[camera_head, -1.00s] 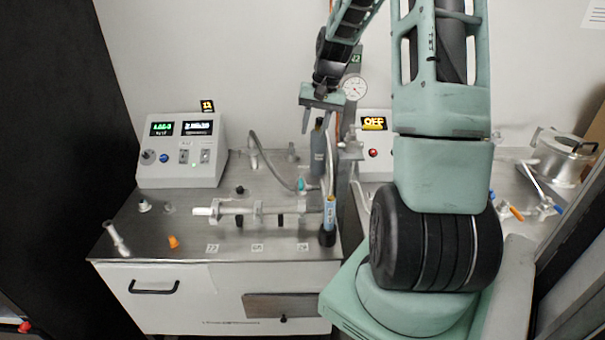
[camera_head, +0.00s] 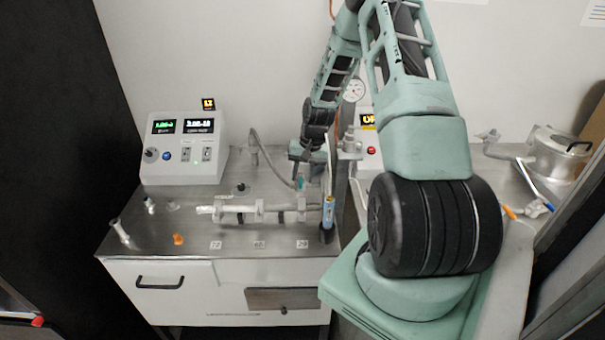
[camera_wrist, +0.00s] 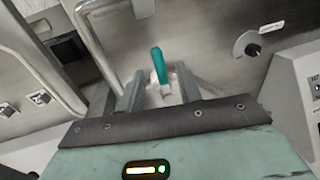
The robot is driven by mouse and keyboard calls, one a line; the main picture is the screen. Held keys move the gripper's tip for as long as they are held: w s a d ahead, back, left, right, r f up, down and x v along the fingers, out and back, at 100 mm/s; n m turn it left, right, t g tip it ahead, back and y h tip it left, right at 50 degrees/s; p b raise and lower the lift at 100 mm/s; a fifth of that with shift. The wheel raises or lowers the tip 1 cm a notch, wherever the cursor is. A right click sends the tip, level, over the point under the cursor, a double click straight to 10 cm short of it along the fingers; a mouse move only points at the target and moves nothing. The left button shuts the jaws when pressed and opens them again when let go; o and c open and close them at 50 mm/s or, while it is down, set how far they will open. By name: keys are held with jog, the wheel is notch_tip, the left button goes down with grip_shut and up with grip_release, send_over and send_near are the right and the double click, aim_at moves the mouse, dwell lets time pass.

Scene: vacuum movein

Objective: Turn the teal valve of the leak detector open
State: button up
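The teal valve lever (camera_wrist: 158,65) stands near the middle of the wrist view, on a small light-metal body (camera_wrist: 163,96). In the head view the teal part (camera_head: 301,183) shows small, just below my gripper (camera_head: 300,160). In the wrist view my gripper (camera_wrist: 158,92) is open, with one finger on each side of the valve and the lever pointing away between them. Gaps show between the lever and both fingers, so it is not gripped. The head view hides most of the fingers behind the wrist and nearby parts.
A white console (camera_head: 183,148) with lit displays stands at the back left of the metal bench. A horizontal pipe assembly (camera_head: 262,212) lies in front. A blue-topped upright cylinder (camera_head: 328,213) stands close to my arm. A black knob (camera_wrist: 252,49) is right of the valve in the wrist view.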

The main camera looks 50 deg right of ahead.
jog(key=shift+w+f, duration=0.1)
jog(key=shift+f, duration=0.4)
grip_shut()
jog(key=shift+s+d+n+b, duration=0.2)
jog(key=shift+d+n, duration=0.1)
jog(key=shift+n, duration=0.5)
jog(key=shift+s+d+n+b, duration=0.1)
jog(key=shift+s+d+n, duration=0.15)
jog(key=shift+n, duration=0.55)
grip_release()
